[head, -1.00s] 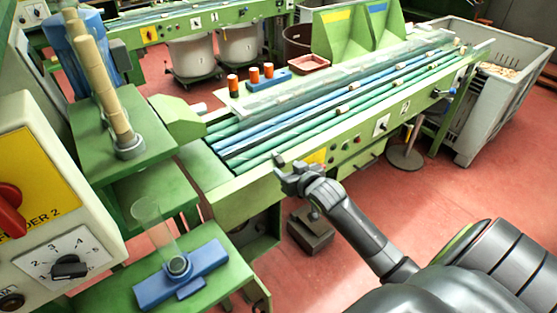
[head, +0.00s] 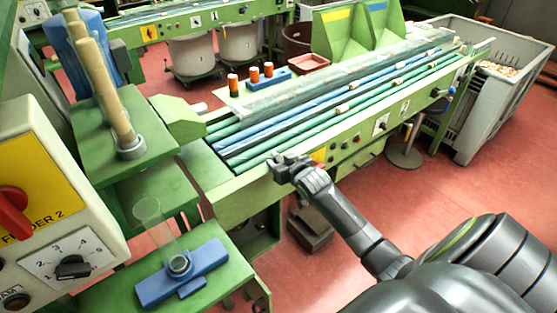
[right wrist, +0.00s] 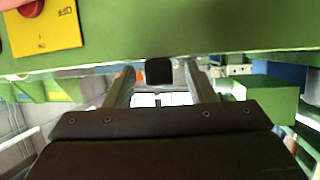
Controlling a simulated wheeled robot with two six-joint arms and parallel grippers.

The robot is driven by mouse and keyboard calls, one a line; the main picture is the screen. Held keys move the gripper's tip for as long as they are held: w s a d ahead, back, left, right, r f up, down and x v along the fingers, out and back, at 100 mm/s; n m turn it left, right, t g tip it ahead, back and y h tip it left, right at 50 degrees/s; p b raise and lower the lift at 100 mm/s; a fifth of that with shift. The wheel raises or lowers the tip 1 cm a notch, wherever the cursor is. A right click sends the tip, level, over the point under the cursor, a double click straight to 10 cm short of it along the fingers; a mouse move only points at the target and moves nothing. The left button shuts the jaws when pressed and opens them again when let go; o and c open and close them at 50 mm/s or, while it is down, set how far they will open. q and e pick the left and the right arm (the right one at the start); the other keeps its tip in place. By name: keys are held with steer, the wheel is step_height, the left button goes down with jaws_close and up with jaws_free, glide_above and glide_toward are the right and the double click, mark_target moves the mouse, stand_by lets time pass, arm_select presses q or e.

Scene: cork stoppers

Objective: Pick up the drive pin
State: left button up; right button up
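My right gripper (head: 284,162) is at the front edge of the green conveyor bench, left of its yellow panel. In the right wrist view its two fingers (right wrist: 160,80) stand apart. A small black square-ended piece (right wrist: 159,71) shows in the gap between them, below the edge of a green panel. It may be the drive pin, but I cannot be sure. Clear gaps show between it and both fingers. In the head view no drive pin can be made out near the gripper. My left gripper is not in view.
The green conveyor bench (head: 244,190) carries blue and green lanes with corks. A dark box (head: 310,232) stands on the floor below my right arm. A grey crate (head: 478,125) is at the right. A feeder cabinet (head: 50,215) is at the left. Red floor is clear at the right.

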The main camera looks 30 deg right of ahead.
mark_target(281, 161)
steer(key=c, duration=1)
step_height(281, 161, up, 10)
